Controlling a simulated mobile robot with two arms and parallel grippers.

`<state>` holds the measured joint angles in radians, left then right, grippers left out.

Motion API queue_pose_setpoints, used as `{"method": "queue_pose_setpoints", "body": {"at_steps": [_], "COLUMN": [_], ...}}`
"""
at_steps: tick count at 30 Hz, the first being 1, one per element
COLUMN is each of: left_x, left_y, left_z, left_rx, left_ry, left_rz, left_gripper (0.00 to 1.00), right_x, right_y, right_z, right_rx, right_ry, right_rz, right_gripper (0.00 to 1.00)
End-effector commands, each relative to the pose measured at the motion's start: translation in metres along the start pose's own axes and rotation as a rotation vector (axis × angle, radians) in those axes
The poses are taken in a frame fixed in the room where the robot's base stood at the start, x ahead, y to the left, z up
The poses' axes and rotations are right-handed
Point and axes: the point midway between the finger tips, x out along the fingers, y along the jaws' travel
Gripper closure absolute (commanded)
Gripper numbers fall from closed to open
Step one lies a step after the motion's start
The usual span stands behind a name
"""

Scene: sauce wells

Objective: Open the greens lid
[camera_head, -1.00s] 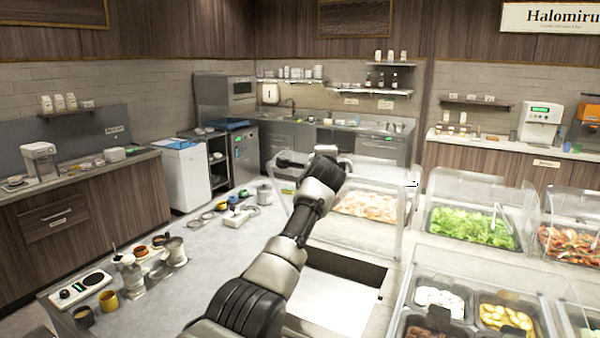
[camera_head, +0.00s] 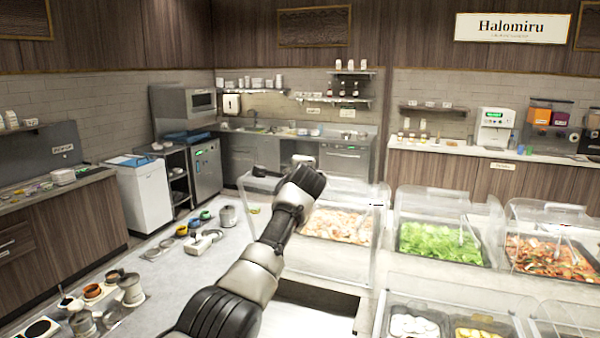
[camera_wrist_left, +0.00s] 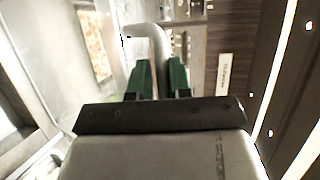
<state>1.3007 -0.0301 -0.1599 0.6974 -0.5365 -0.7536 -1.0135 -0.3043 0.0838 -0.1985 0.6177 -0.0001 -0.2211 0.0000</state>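The greens (camera_head: 439,243) lie in a black tray under a clear curved lid (camera_head: 425,203), which looks lowered, in the head view. My left arm reaches up the middle of that view to the rear left of the pink-food case, left of the greens. My left gripper (camera_wrist_left: 160,76) shows dark green fingers in the wrist view. A white curved handle (camera_wrist_left: 148,33) runs down between them, and they look closed on it. Which lid this handle belongs to is unclear. My own wrist hides the fingertips in the head view. My right gripper is not visible.
The pink-food case (camera_head: 379,225) has clear upright walls close to my arm. A red salad (camera_head: 550,257) sits under another clear cover to the right. Sliced-food pans (camera_head: 415,326) lie in front. Several pots and cups (camera_head: 130,290) stand on the left counter.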

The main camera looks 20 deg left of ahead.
Motion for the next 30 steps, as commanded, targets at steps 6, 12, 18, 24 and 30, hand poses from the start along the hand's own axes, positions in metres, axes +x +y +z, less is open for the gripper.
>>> {"method": "queue_pose_setpoints", "body": {"at_steps": [6,12,18,24,30], "left_x": [0.0,-0.004,-0.022,-0.054,-0.086], "left_y": [-0.001,-0.001,0.003,0.004,0.003], "left_z": [0.0,-0.001,-0.001,-0.001,-0.001], "left_rx": [-0.004,-0.007,-0.007,-0.006,-0.005], "left_ry": [0.001,0.002,0.002,0.004,0.003], "left_rz": [-0.001,-0.005,-0.005,-0.006,-0.005], "left_gripper": [0.77,0.77,0.77,0.77,0.77], "right_x": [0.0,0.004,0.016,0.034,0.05], "right_y": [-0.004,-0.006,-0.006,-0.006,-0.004], "right_z": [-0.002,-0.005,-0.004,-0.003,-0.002], "right_rx": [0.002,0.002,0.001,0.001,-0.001], "right_ry": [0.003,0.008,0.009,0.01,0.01], "right_rz": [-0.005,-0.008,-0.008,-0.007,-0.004], "right_gripper": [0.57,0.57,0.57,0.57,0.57]}}
